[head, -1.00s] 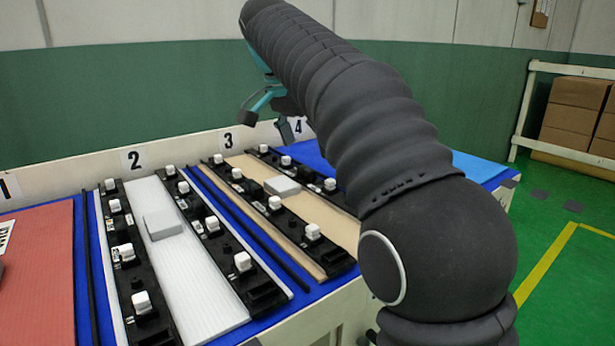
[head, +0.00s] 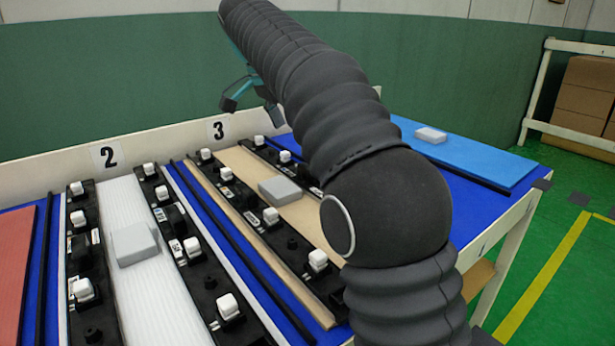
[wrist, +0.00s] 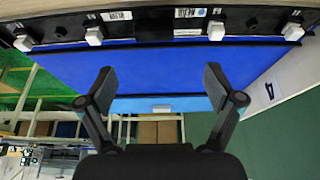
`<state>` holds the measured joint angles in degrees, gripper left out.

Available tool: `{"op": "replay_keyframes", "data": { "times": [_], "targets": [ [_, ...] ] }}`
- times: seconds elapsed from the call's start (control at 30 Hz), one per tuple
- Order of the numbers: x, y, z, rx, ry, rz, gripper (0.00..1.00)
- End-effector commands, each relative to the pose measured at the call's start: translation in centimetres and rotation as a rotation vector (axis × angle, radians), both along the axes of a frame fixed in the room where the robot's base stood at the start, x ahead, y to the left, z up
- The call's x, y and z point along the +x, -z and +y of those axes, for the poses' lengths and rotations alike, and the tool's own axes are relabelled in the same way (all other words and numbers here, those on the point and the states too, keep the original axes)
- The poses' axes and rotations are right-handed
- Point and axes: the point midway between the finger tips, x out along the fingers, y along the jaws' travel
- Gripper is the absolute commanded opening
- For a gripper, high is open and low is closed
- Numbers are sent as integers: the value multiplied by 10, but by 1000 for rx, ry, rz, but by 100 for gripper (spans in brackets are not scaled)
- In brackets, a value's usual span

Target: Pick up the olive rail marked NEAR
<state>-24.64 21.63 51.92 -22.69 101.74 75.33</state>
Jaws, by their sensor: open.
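No rail in view looks clearly olive. In the wrist view a black rail (wrist: 150,29) with white clips runs along the top edge; its small white labels are too blurred to read surely. My gripper (wrist: 158,78) is open and empty below that rail in the picture, over bare blue table top. Black rails flank the tan panel (head: 237,160) of lane 3; the right one (head: 264,151) is partly hidden by my arm. Rails also flank the white panel (head: 165,300) of lane 2.
Grey blocks lie on the white panel (head: 134,244) and the tan panel (head: 280,189). A light blue panel (head: 475,160) with a pale block (head: 431,135) lies at the right. A red panel (head: 16,260) is at the left.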

Motion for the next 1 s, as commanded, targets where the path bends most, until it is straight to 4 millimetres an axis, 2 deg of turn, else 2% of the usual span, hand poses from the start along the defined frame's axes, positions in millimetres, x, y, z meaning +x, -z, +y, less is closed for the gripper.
{"op": "replay_keyframes", "data": {
  "times": [0.3,0.53,0.8,1.0],
  "targets": [
    [9,43,-14,-1,-1,2,92],
    [9,55,-17,0,-4,1,92],
    [11,89,-31,-1,-2,2,92],
    [13,98,-33,0,-4,0,92]
  ]
}}
